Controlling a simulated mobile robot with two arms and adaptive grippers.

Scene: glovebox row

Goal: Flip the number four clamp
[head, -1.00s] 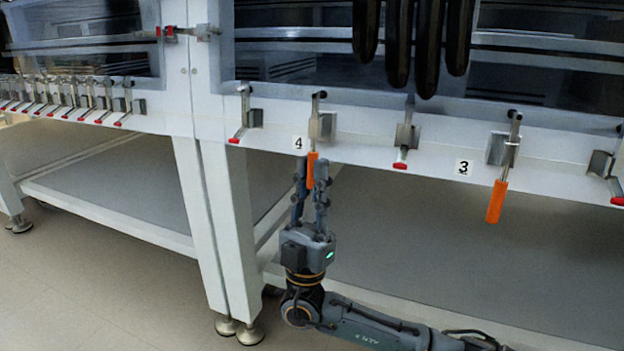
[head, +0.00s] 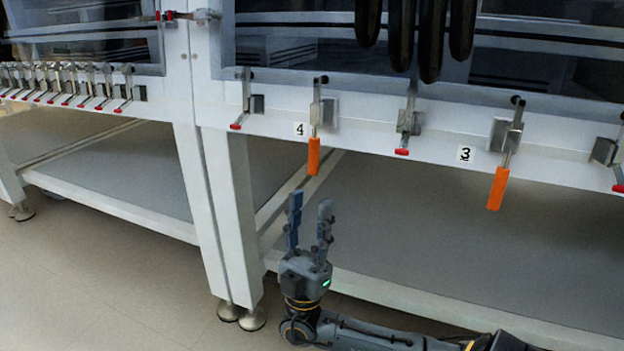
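The number four clamp has an orange handle (head: 313,156) that hangs down from its metal body (head: 322,112) on the white rail. The label 4 (head: 300,129) is just left of it. My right gripper (head: 310,204) is below the orange handle, apart from it in the picture. Its two fingers point up with a gap between them, and nothing is between them. My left gripper is not in view.
The number three clamp, with its orange handle (head: 497,188), hangs to the right beside the label 3 (head: 465,154). Red-tipped clamps (head: 403,130) line the rail. Black gloves (head: 431,40) hang above. A grey shelf (head: 420,240) lies below, and a white leg (head: 232,220) stands left.

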